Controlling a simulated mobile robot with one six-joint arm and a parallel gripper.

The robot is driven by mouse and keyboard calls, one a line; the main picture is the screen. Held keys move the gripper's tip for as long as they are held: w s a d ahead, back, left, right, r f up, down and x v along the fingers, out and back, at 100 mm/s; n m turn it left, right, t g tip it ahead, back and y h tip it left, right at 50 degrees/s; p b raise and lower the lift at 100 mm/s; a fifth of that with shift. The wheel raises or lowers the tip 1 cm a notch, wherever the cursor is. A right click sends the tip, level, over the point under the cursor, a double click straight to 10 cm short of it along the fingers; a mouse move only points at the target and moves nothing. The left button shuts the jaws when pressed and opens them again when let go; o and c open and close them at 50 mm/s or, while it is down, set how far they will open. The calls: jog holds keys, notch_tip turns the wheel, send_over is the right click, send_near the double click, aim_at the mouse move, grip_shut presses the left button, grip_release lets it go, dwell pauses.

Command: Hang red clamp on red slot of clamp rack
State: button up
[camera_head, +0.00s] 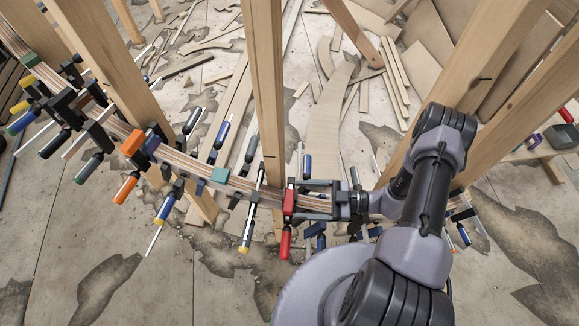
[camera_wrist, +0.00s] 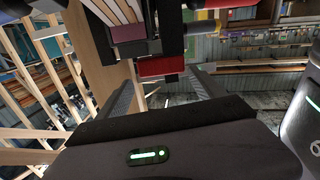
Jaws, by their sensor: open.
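The red clamp (camera_head: 289,203) is on the curved laminated stringer (camera_head: 180,160), with its red handle hanging below. In the wrist view, a red part of the clamp (camera_wrist: 160,66) shows ahead of my palm, near dark clamp parts. My gripper (camera_head: 297,200) reaches in from the right at the clamp. Its two fingers are apart, one on the upper side and one on the lower side of the clamp. In the wrist view, my gripper (camera_wrist: 163,85) shows a gap between its fingers. Whether either finger touches the clamp cannot be told. The clamp rack and its red slot cannot be made out for sure.
Several other clamps, such as an orange one (camera_head: 132,143), sit along the stringer to the left. A wooden post (camera_head: 265,90) stands close behind the red clamp. Loose boards (camera_head: 330,115) lie on the floor behind. Shelves (camera_wrist: 250,62) show in the wrist view.

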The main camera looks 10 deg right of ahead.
jog(key=shift+m+t, duration=0.3)
jog(key=shift+m, duration=0.4)
jog(key=x, duration=0.2)
jog(key=b+x, duration=0.1)
jog(key=x, duration=0.1)
jog(key=f+b+x, duration=0.1)
jog(key=x, duration=0.2)
jog(key=shift+s, duration=0.3)
jog(key=shift+w+a, duration=0.1)
jog(key=shift+a, duration=0.25)
jog(key=shift+r, duration=0.1)
grip_shut()
